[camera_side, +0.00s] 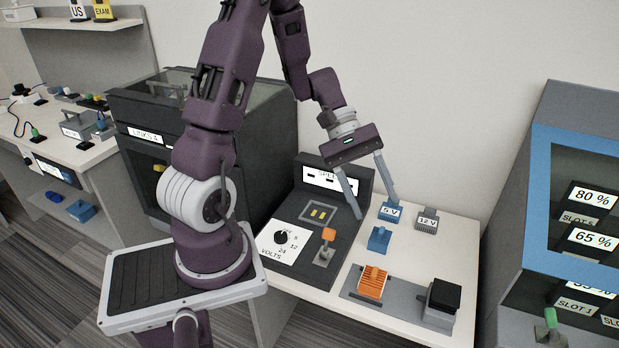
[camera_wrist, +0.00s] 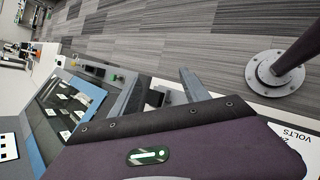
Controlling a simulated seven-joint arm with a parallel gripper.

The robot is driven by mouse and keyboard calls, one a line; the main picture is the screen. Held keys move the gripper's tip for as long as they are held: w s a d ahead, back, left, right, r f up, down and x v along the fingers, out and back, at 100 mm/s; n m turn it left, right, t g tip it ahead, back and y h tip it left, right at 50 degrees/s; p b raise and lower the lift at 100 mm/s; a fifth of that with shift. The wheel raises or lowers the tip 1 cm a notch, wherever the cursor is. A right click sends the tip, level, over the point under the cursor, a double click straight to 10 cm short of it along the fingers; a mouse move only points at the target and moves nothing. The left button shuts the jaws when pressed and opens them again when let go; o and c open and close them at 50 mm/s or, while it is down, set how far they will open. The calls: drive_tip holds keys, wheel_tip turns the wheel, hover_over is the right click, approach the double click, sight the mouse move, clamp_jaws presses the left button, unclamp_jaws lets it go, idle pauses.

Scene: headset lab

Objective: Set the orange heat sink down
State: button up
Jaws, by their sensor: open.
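The orange finned heat sink (camera_side: 372,283) sits on a flat grey plate (camera_side: 352,296) near the front of the white bench. My gripper (camera_side: 377,211) is open and empty, with its fingers spread wide and pointing down. It is above the back part of the bench, behind and well above the heat sink, not touching it. In the wrist view my two fingers (camera_wrist: 160,76) are apart with nothing held. I cannot make out the heat sink in the wrist view.
A black-topped block (camera_side: 443,297) stands right of the heat sink. Blue block (camera_side: 379,239), blue 5 V block (camera_side: 390,212) and grey 12 V block (camera_side: 427,220) stand behind. A blue-framed cabinet (camera_side: 540,200) bounds the right.

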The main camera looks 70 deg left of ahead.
drive_tip(key=s+d+r+m+t+y, duration=0.3)
drive_tip(key=s+d+r+m+y, duration=0.2)
drive_tip(key=s+r+m+y, duration=0.4)
drive_tip(key=s+r+m, duration=0.4)
drive_tip(key=s, duration=0.2)
drive_tip(key=shift+t, duration=0.4)
drive_tip(key=shift+d+r, duration=0.1)
